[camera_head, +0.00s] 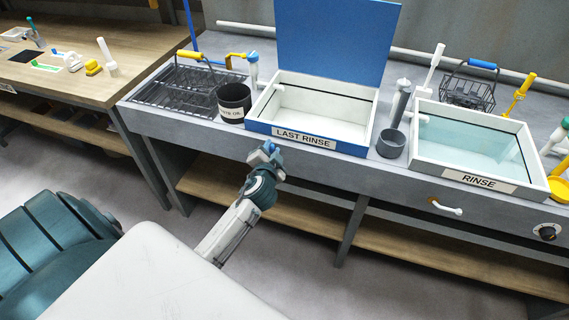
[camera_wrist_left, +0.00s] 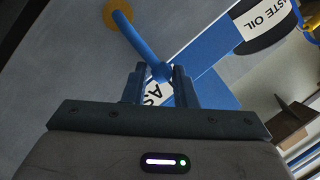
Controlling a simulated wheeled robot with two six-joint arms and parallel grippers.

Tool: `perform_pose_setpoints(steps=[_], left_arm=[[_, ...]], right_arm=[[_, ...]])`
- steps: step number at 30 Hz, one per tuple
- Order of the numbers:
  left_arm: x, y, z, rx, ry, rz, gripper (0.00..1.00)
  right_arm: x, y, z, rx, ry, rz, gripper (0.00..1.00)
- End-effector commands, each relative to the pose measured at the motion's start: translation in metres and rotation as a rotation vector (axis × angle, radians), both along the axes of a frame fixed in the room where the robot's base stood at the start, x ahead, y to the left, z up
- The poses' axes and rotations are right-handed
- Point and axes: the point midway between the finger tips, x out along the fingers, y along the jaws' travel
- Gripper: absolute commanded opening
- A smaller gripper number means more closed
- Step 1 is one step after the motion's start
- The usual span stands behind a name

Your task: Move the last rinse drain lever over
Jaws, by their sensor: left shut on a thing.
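The last rinse drain lever is a blue rod (camera_wrist_left: 140,42) with a round orange-yellow pivot (camera_wrist_left: 117,14) on the grey counter front in the left wrist view. My left gripper (camera_wrist_left: 158,84) is shut on the rod near its free end. In the head view my left gripper (camera_head: 266,156) is at the counter's front, just below the blue-fronted LAST RINSE basin (camera_head: 292,137). The lever is mostly hidden behind the gripper there, with a little blue showing. The basin has a raised blue panel (camera_head: 335,40) behind it. My right gripper is in neither view.
A dark waste oil pot (camera_head: 233,102) stands left of the basin. A grey cup (camera_head: 390,144) stands right of it, then the RINSE basin (camera_head: 470,150). A white-handled lever (camera_head: 445,207) is below that. A lower wooden shelf (camera_head: 400,235) runs under the counter.

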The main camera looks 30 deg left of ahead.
Motion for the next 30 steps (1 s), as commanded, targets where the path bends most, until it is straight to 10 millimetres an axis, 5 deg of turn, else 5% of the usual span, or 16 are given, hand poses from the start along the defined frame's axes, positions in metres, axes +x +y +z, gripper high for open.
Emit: perform_pose_setpoints(steps=[30], left_arm=[[0.006, -0.035, -0.021, -0.006, 0.012, 0.004, 0.09]], right_arm=[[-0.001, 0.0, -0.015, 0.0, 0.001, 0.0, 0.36]])
